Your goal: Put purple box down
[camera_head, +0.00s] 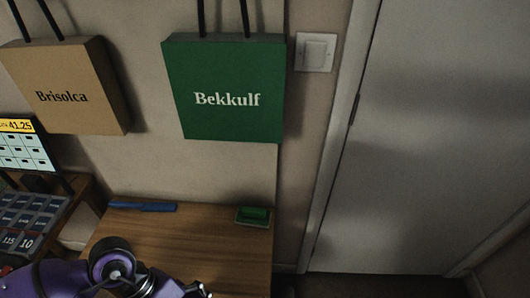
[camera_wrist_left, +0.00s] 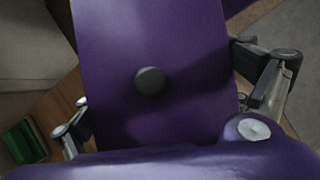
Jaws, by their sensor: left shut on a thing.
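The purple box (camera_wrist_left: 150,35) fills the middle of the left wrist view. It has a flat purple face with a round dark knob on it. My left gripper (camera_wrist_left: 165,85) has one finger on each side of the box and is shut on it. In the head view, my purple left arm comes in at the bottom left, low over the wooden table (camera_head: 190,240). The box cannot be made out there, and its underside is hidden, so I cannot tell whether it touches anything. My right gripper is not in view.
A tan bag (camera_head: 65,85) and a green bag (camera_head: 225,90) hang above. The table's middle is clear.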

